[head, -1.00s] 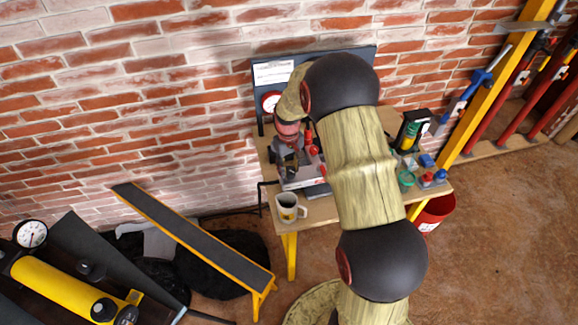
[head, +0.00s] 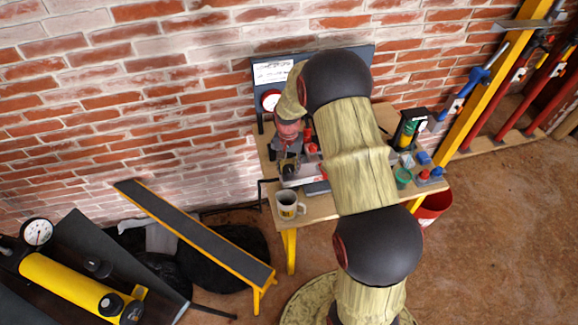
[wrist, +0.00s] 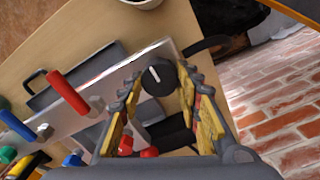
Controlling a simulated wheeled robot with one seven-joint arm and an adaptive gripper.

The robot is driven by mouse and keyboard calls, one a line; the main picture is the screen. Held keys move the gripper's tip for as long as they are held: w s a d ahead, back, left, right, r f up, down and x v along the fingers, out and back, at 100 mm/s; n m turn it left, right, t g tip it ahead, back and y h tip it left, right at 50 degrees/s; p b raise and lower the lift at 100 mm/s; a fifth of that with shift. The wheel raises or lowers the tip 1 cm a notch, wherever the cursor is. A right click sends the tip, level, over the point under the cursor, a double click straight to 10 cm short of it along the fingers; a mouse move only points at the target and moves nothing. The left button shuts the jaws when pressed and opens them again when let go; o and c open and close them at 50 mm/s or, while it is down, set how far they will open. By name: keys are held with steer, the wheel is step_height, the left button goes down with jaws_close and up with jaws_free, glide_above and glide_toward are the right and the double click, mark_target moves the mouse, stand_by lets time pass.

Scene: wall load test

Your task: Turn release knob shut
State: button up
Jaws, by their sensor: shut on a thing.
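The release knob (wrist: 158,78) is round and black with a white pointer line, on a pale metal block (wrist: 112,88) on the bench. In the wrist view it sits between the two ridged, yellow-sided fingers of my gripper (wrist: 157,82), which is shut on its sides. The white line points up and slightly left in that view. In the head view my gripper (head: 289,166) is over the bench's left part, and the knob is hidden there.
A mug (head: 288,205) stands near the bench's front left corner. A red handle (wrist: 68,92) and a blue handle (wrist: 73,160) are close to the gripper. A dark panel with a gauge (head: 270,100) stands behind, against the brick wall.

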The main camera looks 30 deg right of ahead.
mark_target(289, 168)
stand_by(0.3)
steer(key=o, duration=1.1)
steer(key=shift+o, duration=0.2)
step_height(289, 168, up, 12)
stand_by(0.5)
